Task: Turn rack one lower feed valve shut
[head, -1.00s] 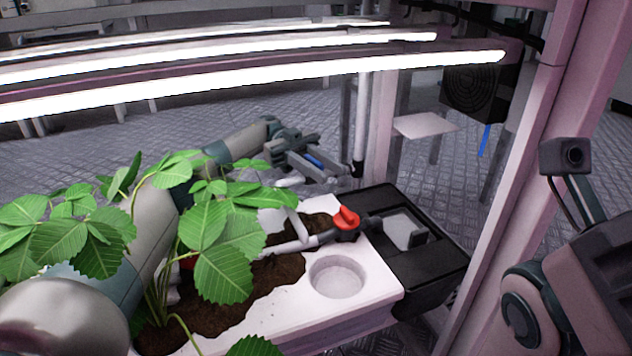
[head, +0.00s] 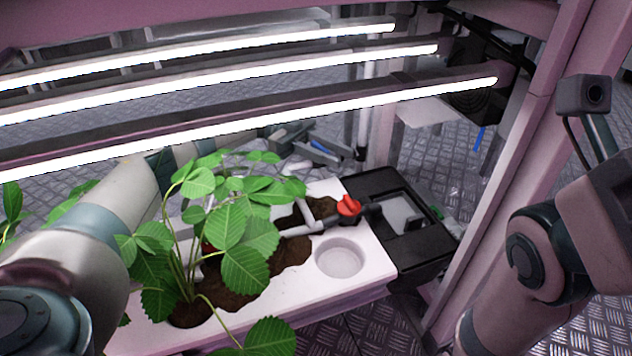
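The feed valve has a red handle (head: 348,206) and sits on a light pipe (head: 302,230) at the right end of the white planter (head: 372,257). The handle looks turned at an angle to the pipe. My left gripper (head: 312,143) is beyond the planter, up and left of the valve and apart from it. Its fingers look spread with nothing between them, partly hidden behind leaves and a light bar. My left arm reaches across behind the plant. My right arm shows at the right edge, but its gripper is out of view.
Strawberry leaves (head: 240,225) stand left of the valve. Glowing light bars (head: 300,118) cross above the planter. A black tank (head: 425,262) adjoins its right end, and a pink rack post (head: 500,205) stands between the tank and my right arm.

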